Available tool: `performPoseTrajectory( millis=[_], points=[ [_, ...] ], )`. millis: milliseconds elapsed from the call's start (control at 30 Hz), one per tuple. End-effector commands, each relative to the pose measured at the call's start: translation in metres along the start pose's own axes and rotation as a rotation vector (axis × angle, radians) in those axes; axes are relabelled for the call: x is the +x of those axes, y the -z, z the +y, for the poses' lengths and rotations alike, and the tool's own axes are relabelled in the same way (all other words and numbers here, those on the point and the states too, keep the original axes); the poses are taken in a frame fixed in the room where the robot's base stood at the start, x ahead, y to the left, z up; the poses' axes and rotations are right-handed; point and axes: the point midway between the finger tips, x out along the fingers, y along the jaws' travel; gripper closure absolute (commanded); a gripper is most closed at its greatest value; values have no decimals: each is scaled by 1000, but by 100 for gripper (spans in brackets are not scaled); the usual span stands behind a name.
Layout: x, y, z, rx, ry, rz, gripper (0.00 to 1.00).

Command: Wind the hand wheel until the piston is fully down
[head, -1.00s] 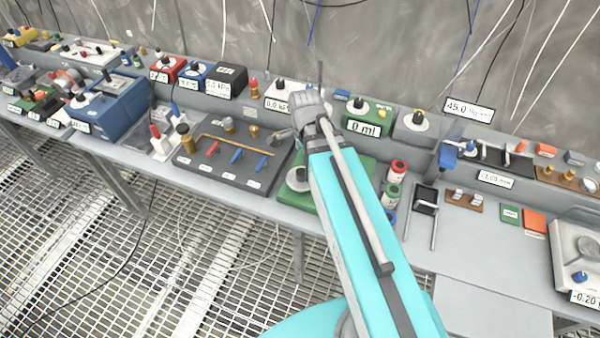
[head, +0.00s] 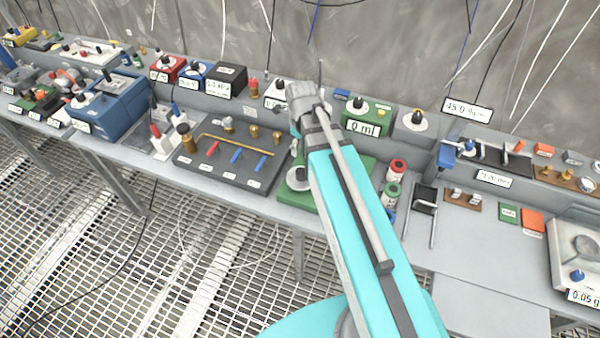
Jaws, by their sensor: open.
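My gripper (head: 303,97) is over the bench near the middle of the head view, at the end of my turquoise arm. It is seen from behind; its fingertips are small and mostly hidden, and nothing can be seen held in it. My arm covers the middle of this device. I cannot clearly make out the hand wheel or the piston, nor whether the gripper touches anything.
A dark valve board (head: 225,178) with a brass pipe and red and blue levers lies left of my gripper. Red and green spools (head: 396,172) stand close right of my arm. A scale (head: 577,238) is at far right. Bare bench (head: 470,245) lies between. Cables hang behind.

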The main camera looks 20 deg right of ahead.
Motion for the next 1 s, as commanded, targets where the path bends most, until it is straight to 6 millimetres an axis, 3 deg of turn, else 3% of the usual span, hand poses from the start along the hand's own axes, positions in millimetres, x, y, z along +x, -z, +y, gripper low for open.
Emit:
performPoseTrajectory(
  millis=[467,1000],
  points=[
    [5,0,0,-3,0,0,13],
    [42,0,0,-4,0,0,13]
  ],
)
